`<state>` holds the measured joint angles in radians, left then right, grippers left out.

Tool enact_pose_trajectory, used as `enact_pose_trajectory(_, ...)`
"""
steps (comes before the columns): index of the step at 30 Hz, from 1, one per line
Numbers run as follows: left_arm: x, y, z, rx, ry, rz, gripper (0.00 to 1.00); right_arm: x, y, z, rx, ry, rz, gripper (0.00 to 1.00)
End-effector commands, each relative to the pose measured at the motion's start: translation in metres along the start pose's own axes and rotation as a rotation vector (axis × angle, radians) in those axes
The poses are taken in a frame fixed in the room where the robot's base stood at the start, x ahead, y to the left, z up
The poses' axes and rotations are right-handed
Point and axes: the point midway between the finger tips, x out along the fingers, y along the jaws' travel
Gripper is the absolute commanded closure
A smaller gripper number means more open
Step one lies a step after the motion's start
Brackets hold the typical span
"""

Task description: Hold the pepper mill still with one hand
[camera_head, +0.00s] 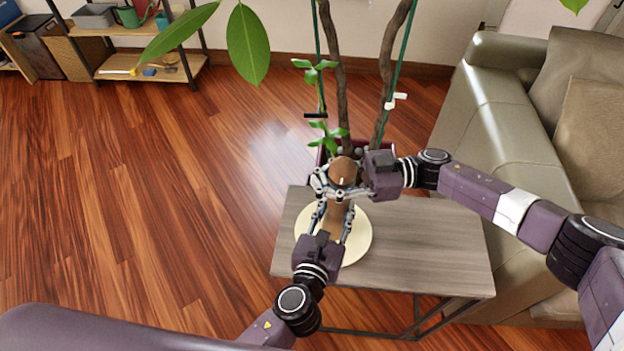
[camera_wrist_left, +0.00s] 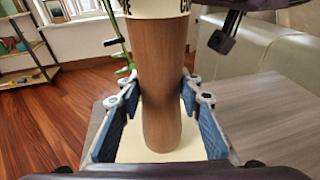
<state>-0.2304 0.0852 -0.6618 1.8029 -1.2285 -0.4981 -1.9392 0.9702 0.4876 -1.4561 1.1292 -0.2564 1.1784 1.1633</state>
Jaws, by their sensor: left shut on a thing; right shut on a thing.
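The brown wooden pepper mill (camera_head: 342,168) stands upright on a round cream board (camera_head: 362,240) on the small table. Its smooth body fills the middle of the left wrist view (camera_wrist_left: 162,85), with a pale lettered band at the top of that picture. My left gripper (camera_head: 333,220) comes from the front and is shut on the lower body, one finger on each side, as the left wrist view (camera_wrist_left: 162,110) also shows. My right gripper (camera_head: 340,185) comes from the right and is shut on the mill near its top. The fingers hide part of the mill.
The grey wooden table (camera_head: 430,240) has bare room to the right of the board. A potted plant (camera_head: 335,90) with tall stems stands just behind the table. A beige sofa (camera_head: 500,110) is at the right. A shelf (camera_head: 155,68) stands at the far left.

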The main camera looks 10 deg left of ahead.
Motion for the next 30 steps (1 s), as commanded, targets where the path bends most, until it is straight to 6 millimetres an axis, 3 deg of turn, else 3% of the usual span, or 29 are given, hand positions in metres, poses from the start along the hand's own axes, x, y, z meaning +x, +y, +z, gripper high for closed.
enact_pose_trajectory(1, -0.0012, 0.007, -0.0098, 0.004, 0.018, 0.016, 1.0, -0.0062, 0.0044, 0.0025, -0.002, -0.01, 0.011, 1.0)
enact_pose_trajectory(13, -0.0016, 0.0069, -0.0104, 0.004, 0.019, 0.016, 1.0, -0.0072, 0.0046, 0.0029, -0.002, -0.012, 0.008, 1.0)
enact_pose_trajectory(14, -0.0016, 0.0069, -0.0104, 0.004, 0.019, 0.016, 1.0, -0.0072, 0.0047, 0.003, -0.002, -0.012, 0.009, 0.82)
enact_pose_trajectory(21, -0.0015, 0.0061, -0.0101, 0.006, 0.019, 0.015, 1.0, -0.0052, 0.0034, 0.0024, -0.001, -0.008, 0.004, 0.56)
enact_pose_trajectory(30, -0.0014, 0.0049, -0.0093, 0.005, 0.018, 0.013, 1.0, -0.0029, 0.0016, 0.0019, 0.0, -0.005, -0.002, 0.54)
